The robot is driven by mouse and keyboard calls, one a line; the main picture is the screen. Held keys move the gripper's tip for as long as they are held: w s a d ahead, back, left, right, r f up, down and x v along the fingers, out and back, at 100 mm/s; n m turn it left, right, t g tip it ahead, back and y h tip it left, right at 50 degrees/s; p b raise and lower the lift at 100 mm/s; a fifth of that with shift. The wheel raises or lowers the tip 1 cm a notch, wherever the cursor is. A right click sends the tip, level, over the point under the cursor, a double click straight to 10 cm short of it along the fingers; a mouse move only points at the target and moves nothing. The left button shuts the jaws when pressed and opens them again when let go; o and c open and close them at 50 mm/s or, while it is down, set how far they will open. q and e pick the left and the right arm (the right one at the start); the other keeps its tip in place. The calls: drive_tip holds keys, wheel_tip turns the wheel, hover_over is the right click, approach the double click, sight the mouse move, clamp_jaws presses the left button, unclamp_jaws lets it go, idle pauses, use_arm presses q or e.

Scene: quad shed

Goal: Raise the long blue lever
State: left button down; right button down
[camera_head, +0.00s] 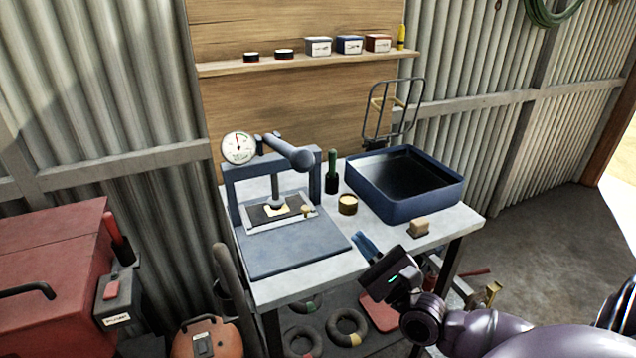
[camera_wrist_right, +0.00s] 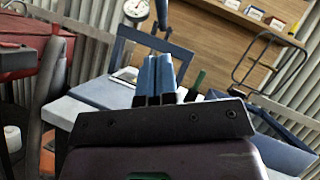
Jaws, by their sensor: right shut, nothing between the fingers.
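A blue-grey press (camera_head: 230,178) stands on the table. Its long blue lever (camera_head: 290,151) sticks out from the top of the frame toward me and ends in a thick rounded grip. The lever also shows in the right wrist view (camera_wrist_right: 163,16), just beyond the fingertips. My right gripper (camera_head: 362,243) is shut and empty, with blue fingers, near the table's front edge. It is to the right of and lower in the picture than the lever, and apart from it. In the right wrist view its fingers (camera_wrist_right: 156,76) are together. My left gripper is not in view.
The press has a round gauge (camera_head: 239,147). A red cabinet (camera_head: 50,255) is at left.

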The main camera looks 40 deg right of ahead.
drive_tip(key=shift+m, duration=0.6)
drive_tip(key=shift+r, duration=0.1)
use_arm(q)
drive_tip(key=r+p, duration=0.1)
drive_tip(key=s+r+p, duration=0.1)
drive_tip(key=p, duration=0.1)
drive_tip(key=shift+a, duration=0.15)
use_arm(e)
drive_tip(key=s+a+r+x, duration=0.1)
drive_tip(key=r+x, duration=0.1)
drive_tip(key=x, duration=1)
drive_tip(key=shift+r, duration=0.35)
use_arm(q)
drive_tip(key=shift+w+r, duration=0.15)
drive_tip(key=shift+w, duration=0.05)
use_arm(e)
drive_tip(key=shift+w, duration=0.15)
